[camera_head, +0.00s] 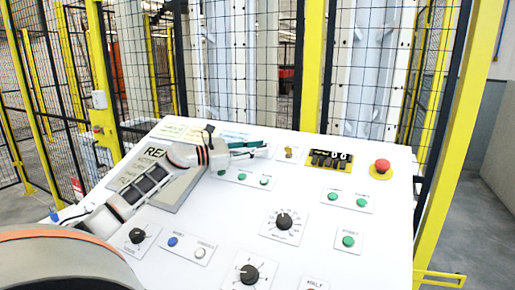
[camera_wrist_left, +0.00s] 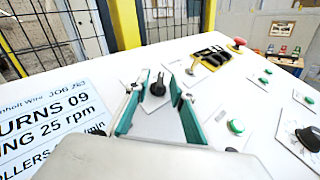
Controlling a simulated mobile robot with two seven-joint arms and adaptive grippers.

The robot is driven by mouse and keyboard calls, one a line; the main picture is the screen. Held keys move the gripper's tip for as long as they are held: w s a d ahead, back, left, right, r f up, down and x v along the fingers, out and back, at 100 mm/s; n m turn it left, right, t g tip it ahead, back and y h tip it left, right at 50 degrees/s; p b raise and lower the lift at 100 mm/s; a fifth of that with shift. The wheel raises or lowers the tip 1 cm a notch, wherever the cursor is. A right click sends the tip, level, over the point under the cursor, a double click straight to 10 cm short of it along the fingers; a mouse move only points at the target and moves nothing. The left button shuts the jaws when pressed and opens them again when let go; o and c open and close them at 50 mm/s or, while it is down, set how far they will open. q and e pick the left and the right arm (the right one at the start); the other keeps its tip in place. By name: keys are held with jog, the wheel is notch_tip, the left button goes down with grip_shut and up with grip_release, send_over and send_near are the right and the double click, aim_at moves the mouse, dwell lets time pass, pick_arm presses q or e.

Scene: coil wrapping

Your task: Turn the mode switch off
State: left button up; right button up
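The mode switch appears to be the black rotary knob (camera_wrist_left: 157,88) on a pale square plate in the left wrist view; its label is not readable. In the head view my left gripper hides it. My left gripper (camera_head: 260,149) reaches in low over the white panel, its teal fingers pointing right. In the left wrist view the fingers (camera_wrist_left: 157,80) are spread, one on each side of the knob, with gaps visible. Nothing is held. My right gripper is not in view.
A display (camera_wrist_left: 45,115) lies left of the gripper. Yellow-framed mesh fencing stands behind.

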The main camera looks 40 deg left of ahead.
pick_arm(q)
grip_shut()
jog(key=shift+d+f+n+t+y, duration=0.15)
jog(key=shift+n+t+y, duration=0.35)
jog(key=shift+n+y, duration=0.45)
jog(key=shift+d+n+t+y, duration=0.1)
jog(key=shift+n+t+y, duration=0.4)
jog(key=shift+n+y, duration=0.75)
jog(key=shift+d+n+t+y+b, duration=0.15)
jog(key=shift+n+t+y+b, duration=0.3)
jog(key=shift+n+y, duration=1.15)
jog(key=shift+d+n+g+y+p, duration=0.15)
jog(key=shift+n+g+y+p, duration=0.25)
jog(key=shift+n+y, duration=2.05)
jog(key=shift+m+y, duration=0.25)
jog(key=shift+y, duration=0.3)
